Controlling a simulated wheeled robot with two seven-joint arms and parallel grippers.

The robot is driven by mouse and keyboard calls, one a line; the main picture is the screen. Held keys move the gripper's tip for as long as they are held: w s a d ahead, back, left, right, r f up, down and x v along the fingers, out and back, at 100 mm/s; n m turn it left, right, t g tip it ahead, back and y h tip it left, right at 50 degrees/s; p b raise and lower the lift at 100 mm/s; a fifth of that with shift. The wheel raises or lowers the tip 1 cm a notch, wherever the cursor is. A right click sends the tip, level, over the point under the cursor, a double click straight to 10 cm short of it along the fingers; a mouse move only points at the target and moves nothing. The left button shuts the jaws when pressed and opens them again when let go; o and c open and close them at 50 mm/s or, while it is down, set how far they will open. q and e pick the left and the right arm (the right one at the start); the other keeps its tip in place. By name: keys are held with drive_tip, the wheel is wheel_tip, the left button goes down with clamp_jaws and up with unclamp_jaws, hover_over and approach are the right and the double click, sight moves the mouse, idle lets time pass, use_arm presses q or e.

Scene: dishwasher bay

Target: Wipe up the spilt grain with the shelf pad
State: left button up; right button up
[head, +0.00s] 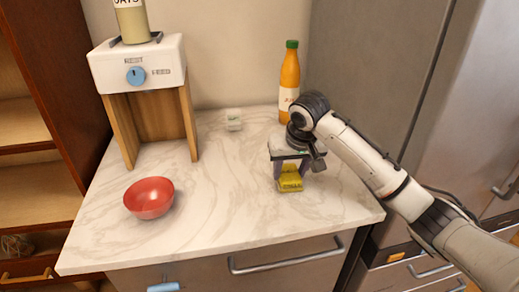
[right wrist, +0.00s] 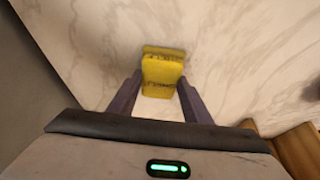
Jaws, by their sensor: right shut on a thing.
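The yellow shelf pad (head: 290,184), with dark marks on its face, is at the right part of the marble counter. My right gripper (head: 289,176) points down and is shut on it. In the right wrist view the pad (right wrist: 161,72) sits between the two fingertips, low over or on the marble; I cannot tell if it touches. I can make out no spilt grain on the counter; any under the pad or gripper is hidden. My left gripper is not in view.
A red bowl (head: 149,198) stands front left, below a white dispenser (head: 138,64) on wooden legs. An orange bottle (head: 290,80) stands behind my right gripper, and a small pale box (head: 233,119) at the back. The middle of the counter (head: 220,185) is clear.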

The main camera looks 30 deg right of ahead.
drive_tip(key=shift+s+d+f, duration=0.1)
drive_tip(key=shift+s+d, duration=0.1)
drive_tip(key=shift+d, duration=0.7)
drive_tip(key=shift+s+a, duration=0.1)
drive_tip(key=shift+w+a, duration=0.4)
drive_tip(key=shift+a, duration=1.2)
drive_tip(key=shift+w+a, duration=0.4)
drive_tip(key=shift+a, duration=1.25)
drive_tip(key=shift+w+a, duration=0.4)
drive_tip(key=shift+a, duration=1.2)
drive_tip(key=shift+w+a, duration=0.1)
drive_tip(key=shift+a, duration=0.2)
wheel_tip(320, 180, up, 8)
drive_tip(key=shift+r, duration=0.2)
drive_tip(key=shift+d, duration=0.1)
